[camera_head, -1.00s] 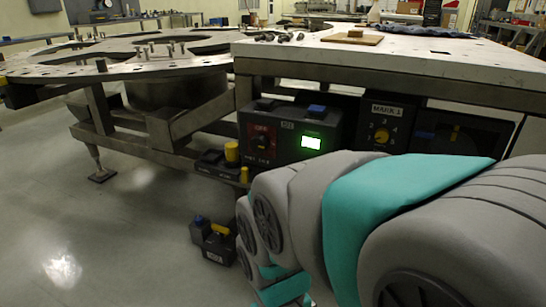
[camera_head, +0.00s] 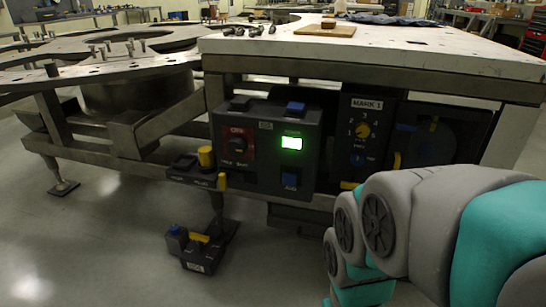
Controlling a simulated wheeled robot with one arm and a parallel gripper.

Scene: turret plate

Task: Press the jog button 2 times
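I cannot tell for certain which button is the jog button, since the labels are too small to read. A yellow button (camera_head: 206,157) stands on a small box to the left. My arm comes in from the lower right; its gripper is out of the picture.
A pendant with blue and yellow parts (camera_head: 198,247) lies on the floor. A panel marked MARK 1 (camera_head: 362,135) has a yellow dial. The white table (camera_head: 450,55) overhangs the boxes. The turret plate (camera_head: 60,72) is at left. Open floor lies at lower left.

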